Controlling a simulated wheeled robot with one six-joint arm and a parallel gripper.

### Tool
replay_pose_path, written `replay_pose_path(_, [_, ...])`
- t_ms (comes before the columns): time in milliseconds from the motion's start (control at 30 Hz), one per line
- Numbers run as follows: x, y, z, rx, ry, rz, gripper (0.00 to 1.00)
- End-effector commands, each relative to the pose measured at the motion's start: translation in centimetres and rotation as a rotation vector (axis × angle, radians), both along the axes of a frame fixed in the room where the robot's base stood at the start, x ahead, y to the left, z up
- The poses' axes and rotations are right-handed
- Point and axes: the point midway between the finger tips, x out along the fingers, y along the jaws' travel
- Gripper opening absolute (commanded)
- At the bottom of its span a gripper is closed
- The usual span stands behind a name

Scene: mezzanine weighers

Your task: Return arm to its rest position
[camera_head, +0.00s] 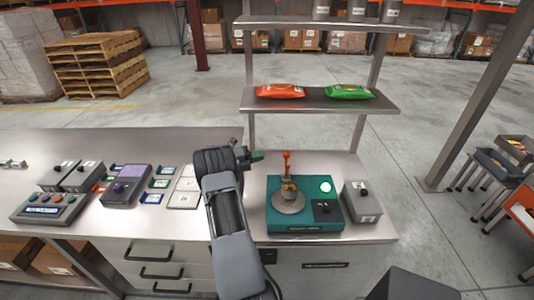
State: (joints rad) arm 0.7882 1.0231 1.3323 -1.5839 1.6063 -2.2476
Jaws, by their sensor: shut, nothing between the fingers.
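My gripper (257,156) is shut with nothing between its fingers. It points to the right, just above the workbench near its back edge, at the foot of the shelf's left post. My arm reaches forward from the bottom middle of the view and hides part of the bench and drawers. The gripper is apart from the teal weigher (306,228), which stands to its right and nearer to me. On that weigher is a round pan (288,205) with a small container and an upright orange-red handled item (287,160).
A shelf (320,106) behind the gripper holds a red bag (281,91) and a green bag (348,92). A grey box (361,203) stands right of the weigher. A purple-topped device (126,185), a button console (48,208) and white cards (184,196) lie left of my arm.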

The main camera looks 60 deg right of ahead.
Motion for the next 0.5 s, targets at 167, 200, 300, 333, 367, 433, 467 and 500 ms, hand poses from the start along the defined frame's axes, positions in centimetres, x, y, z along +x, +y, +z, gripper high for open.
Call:
replay_pose_path(167, [0.48, 0.71, 0.23, 0.000, 0.001, -0.002, 0.00])
replay_pose_path(200, [0.48, 0.75, 0.23, 0.000, 0.001, -0.003, 0.00])
replay_pose_path(300, [0.44, 0.78, 0.20, 0.000, 0.001, -0.005, 0.00])
replay_pose_path(333, [0.43, 0.77, 0.19, 0.000, 0.000, -0.006, 0.00])
replay_pose_path(367, [0.41, 0.77, 0.19, -0.002, -0.001, -0.006, 0.00])
replay_pose_path(433, [0.39, 0.74, 0.18, -0.021, -0.018, -0.005, 0.00])
replay_pose_path(467, [0.41, 0.73, 0.17, -0.034, -0.034, -0.003, 0.00])
replay_pose_path(500, [0.46, 0.67, 0.09, -0.061, -0.066, 0.002, 0.00])
